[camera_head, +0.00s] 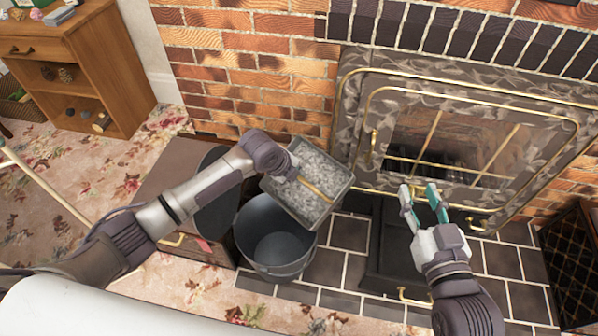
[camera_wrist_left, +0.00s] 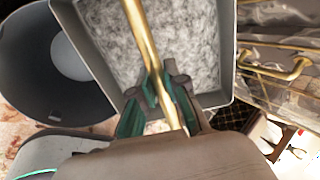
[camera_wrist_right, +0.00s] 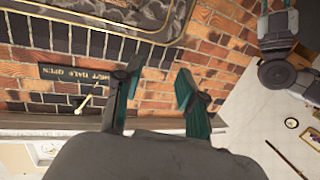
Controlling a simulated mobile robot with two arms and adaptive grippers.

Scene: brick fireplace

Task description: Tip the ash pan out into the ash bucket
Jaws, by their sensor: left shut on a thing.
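The ash pan (camera_head: 338,197) is a grey rectangular tray full of pale grey ash, with a brass bar handle (camera_head: 318,188) across it. My left gripper (camera_head: 297,172) is shut on that handle; the left wrist view shows its green-padded fingers (camera_wrist_left: 158,105) around the bar. The pan overlaps the back right rim of the ash bucket (camera_head: 268,262) in the head view; its exact height is unclear. The bucket is dark grey, upright, and its visible inside looks empty. It also shows in the left wrist view (camera_wrist_left: 50,90). My right gripper (camera_head: 424,205) is open and empty, before the stove.
The stove (camera_head: 365,100) with brass trim stands against the brick wall at right. A dark drawer-like piece (camera_head: 392,262) lies on the tiled hearth. A brown box (camera_head: 180,215) is left of the bucket.

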